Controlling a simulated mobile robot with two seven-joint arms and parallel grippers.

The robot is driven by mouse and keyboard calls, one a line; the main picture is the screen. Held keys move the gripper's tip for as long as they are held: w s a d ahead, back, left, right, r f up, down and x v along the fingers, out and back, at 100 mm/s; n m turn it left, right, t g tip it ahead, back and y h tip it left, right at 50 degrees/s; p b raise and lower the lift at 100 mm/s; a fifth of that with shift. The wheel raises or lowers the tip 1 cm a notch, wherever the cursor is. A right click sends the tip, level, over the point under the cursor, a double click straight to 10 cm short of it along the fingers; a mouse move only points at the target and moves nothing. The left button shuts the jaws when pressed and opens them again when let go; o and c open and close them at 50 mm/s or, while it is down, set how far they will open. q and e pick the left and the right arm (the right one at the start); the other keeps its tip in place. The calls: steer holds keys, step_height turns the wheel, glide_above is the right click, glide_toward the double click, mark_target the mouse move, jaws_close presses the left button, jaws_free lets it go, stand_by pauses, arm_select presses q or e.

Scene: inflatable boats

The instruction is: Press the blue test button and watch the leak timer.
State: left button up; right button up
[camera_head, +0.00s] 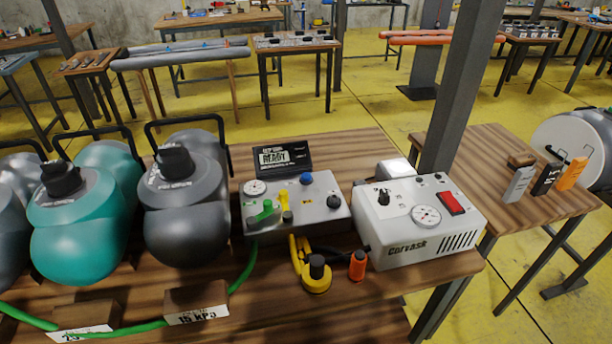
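The blue button (306,179) is a small round knob on top of the grey test box (312,218), near its back edge. Nothing touches it. A dark display (297,154) stands behind the box, and its large word reads READY; the smaller line above it is hard to read. The box top also carries a round gauge (256,187), a green valve handle (266,211), a small yellow part (286,216) and a black knob (334,201). A green hose (246,270) runs from the box down to the left. Neither of my grippers shows in the head view.
Right of the box stands a white Corvask unit (400,235) with a red switch (451,203). A yellow fitting (316,281) and an orange one (357,264) lie in front. Teal (75,248) and grey (185,225) tubes with black handles crowd the left. Wooden blocks stand at the front left.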

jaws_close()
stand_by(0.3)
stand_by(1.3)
